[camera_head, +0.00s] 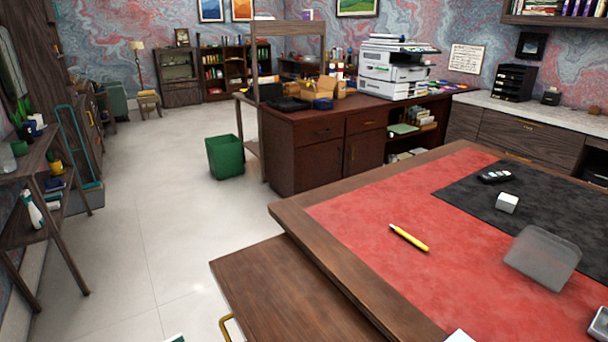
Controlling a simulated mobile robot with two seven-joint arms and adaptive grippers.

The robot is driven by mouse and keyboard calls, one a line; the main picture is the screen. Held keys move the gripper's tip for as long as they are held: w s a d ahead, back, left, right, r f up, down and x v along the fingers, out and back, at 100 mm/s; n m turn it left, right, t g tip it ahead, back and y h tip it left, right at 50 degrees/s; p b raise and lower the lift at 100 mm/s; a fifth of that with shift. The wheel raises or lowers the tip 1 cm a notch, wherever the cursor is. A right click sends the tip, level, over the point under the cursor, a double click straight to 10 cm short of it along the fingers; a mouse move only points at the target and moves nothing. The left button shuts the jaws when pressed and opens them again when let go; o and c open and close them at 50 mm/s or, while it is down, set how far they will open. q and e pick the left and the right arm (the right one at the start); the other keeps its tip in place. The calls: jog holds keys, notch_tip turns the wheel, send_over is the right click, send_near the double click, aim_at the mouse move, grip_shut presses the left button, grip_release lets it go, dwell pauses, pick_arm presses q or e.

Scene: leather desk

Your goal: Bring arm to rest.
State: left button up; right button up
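Neither of my grippers shows clearly in the head view, and I see no arm over the desk. The wooden desk (296,215) has a red leather top (360,200) with a black mat (465,190) at its right. A yellow pen-like object (409,238) lies on the red leather. A small white block (507,202) and a black device with pale buttons (495,176) are on the mat. A translucent grey piece (542,252) is at the mat's near edge. A grey object (600,323) is cut off at the lower right edge; I cannot tell what it is.
A pulled-out wooden drawer or leaf (275,285) juts left of the desk. A green bin (225,157) stands on open floor (160,200). A dark cabinet (320,155) carries a printer (390,70). Shelves (55,190) line the left wall. The leather's left part is clear.

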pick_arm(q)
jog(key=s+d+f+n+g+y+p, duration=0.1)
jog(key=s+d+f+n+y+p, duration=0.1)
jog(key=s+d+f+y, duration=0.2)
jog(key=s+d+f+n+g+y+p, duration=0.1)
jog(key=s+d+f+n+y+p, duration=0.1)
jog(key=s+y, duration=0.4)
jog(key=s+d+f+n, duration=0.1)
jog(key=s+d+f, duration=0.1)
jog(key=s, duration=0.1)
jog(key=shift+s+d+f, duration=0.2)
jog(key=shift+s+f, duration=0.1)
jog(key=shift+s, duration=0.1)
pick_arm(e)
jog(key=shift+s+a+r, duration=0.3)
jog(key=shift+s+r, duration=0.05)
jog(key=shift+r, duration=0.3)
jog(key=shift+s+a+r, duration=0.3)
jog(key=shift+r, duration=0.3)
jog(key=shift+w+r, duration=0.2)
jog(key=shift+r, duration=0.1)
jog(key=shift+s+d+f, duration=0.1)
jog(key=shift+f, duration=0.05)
